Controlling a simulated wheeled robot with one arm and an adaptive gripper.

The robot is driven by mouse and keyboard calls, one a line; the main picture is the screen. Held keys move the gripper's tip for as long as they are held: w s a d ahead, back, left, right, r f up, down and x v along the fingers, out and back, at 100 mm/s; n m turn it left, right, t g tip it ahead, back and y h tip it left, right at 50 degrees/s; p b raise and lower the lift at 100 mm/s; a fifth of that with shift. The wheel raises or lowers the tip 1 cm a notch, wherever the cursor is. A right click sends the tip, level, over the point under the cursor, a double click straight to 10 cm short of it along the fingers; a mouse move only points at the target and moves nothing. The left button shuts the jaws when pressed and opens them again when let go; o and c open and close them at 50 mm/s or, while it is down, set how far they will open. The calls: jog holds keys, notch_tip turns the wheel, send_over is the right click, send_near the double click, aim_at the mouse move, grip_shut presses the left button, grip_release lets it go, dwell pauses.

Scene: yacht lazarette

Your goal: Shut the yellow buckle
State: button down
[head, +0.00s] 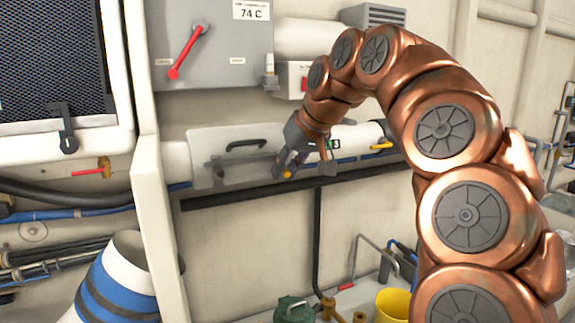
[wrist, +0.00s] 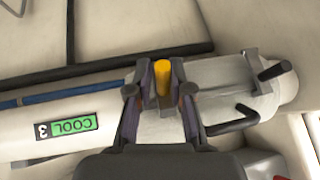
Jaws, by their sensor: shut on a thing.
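The yellow buckle (wrist: 163,77) shows as a short yellow rod between the two fingers of my gripper (wrist: 160,88) in the wrist view. The fingers stand on either side of it, and my gripper is shut on it. In the head view, my gripper (head: 289,165) is at the white pipe cover, and a small bit of the yellow buckle (head: 288,175) shows by the fingertips. The fingers hide the buckle's base and its catch, so I cannot tell how it sits.
The white cover (head: 222,150) has a black handle (head: 246,143) and a grey latch (head: 218,165). Another yellow lever (head: 381,146) is to the right. A black rail (head: 235,195) runs below. A red lever (head: 187,52) is on the grey box above. A yellow bucket (head: 393,304) stands low down.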

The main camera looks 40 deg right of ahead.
jog(key=shift+w+r+g+y+p, duration=0.2)
jog(key=shift+w+r+g+p, duration=0.1)
jog(key=shift+g+p, duration=0.65)
jog(key=shift+w+r+g+y+p, duration=0.25)
jog(key=shift+g+p, duration=0.4)
jog(key=shift+p, duration=0.45)
jog(key=shift+w+f+g+p, duration=0.2)
jog(key=shift+g+p, duration=0.3)
jog(key=shift+p, duration=0.35)
jog(key=c, duration=1.2)
grip_release()
jog(key=shift+a, duration=0.1)
jog(key=shift+r, duration=0.1)
jog(key=shift+b, duration=0.4)
